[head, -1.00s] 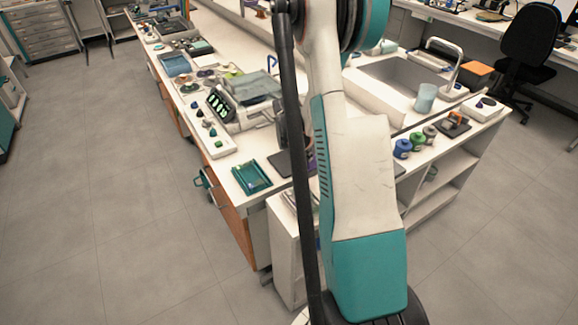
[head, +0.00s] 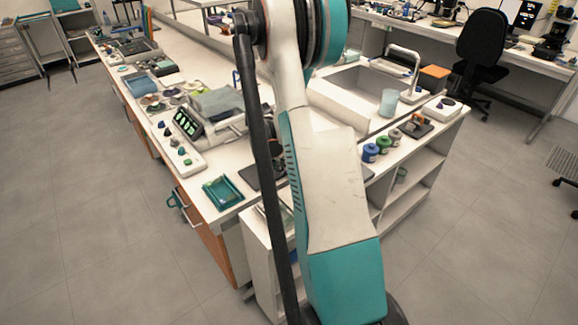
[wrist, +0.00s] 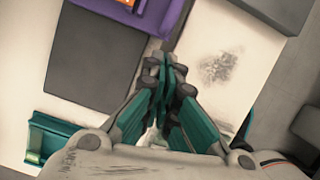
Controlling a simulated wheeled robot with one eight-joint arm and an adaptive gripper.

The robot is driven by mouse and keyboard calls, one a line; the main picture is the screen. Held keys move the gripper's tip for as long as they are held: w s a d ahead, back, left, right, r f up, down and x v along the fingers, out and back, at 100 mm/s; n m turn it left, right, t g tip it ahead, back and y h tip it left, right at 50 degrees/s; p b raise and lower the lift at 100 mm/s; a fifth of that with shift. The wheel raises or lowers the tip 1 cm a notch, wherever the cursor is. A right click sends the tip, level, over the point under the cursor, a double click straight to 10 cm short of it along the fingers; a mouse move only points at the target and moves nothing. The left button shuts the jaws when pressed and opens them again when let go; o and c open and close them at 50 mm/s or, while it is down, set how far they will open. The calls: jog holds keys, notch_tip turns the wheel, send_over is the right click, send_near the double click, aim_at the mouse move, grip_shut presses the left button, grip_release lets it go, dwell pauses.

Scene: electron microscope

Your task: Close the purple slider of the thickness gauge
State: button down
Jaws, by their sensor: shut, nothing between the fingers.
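A purple part (wrist: 168,18), with a bit of orange beside it, shows at the top edge of the wrist view. It is cut off by the frame, so I cannot tell how far its slider is open. My gripper (wrist: 168,65) is shut and empty, its fingertips just below the purple part in the picture. I cannot tell whether they touch it. In the head view my own arm hides the gripper and most of the gauge's area.
In the head view, blue, green and grey containers (head: 383,144) stand right of my arm. A sink (head: 355,85) lies behind them.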

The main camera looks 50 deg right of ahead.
jog(key=p+v, duration=0.3)
jog(key=v, duration=0.7)
jog(key=shift+a, duration=0.4)
jog(key=shift+r, duration=0.1)
